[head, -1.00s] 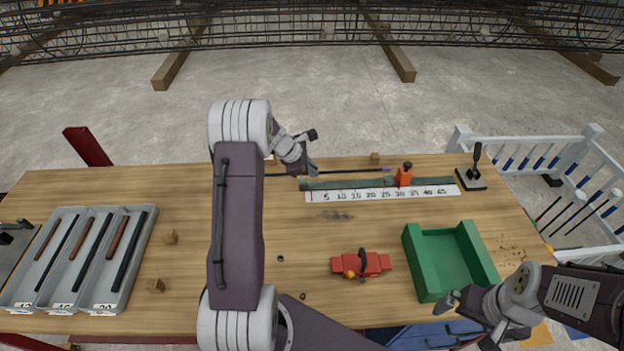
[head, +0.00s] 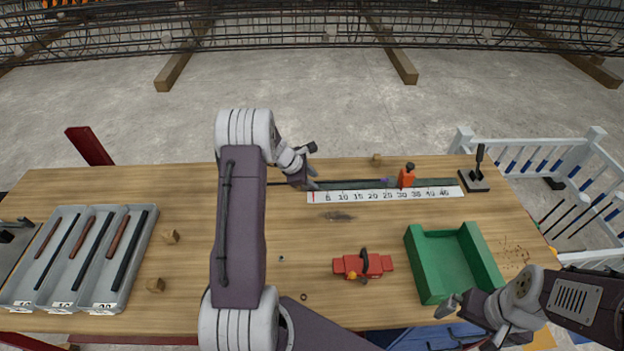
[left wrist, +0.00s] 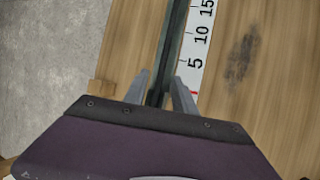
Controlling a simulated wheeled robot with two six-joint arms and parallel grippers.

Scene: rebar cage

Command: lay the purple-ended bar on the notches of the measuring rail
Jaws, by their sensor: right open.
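The thin dark bar with a purple end (head: 386,181) lies low along the measuring rail (head: 440,182), its dark end reaching left past the rail. The rail's white number strip (head: 385,195) runs along the front edge. My left gripper (head: 312,184) is down at the rail's left end. In the left wrist view its two fingers (left wrist: 163,82) stand apart on either side of the dark bar and rail, near the 5 mark. Contact of the bar with the notches is too small to make out. My right gripper (head: 474,318) is open and empty, near the table's front right.
An orange block (head: 407,177) sits on the rail. A black-handled stand (head: 474,180) is at its right end. A green bin (head: 420,265), a red clamp-like tool (head: 362,265) and grey trays of bars (head: 60,290) are on the table. Small wooden blocks (head: 171,237) lie around.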

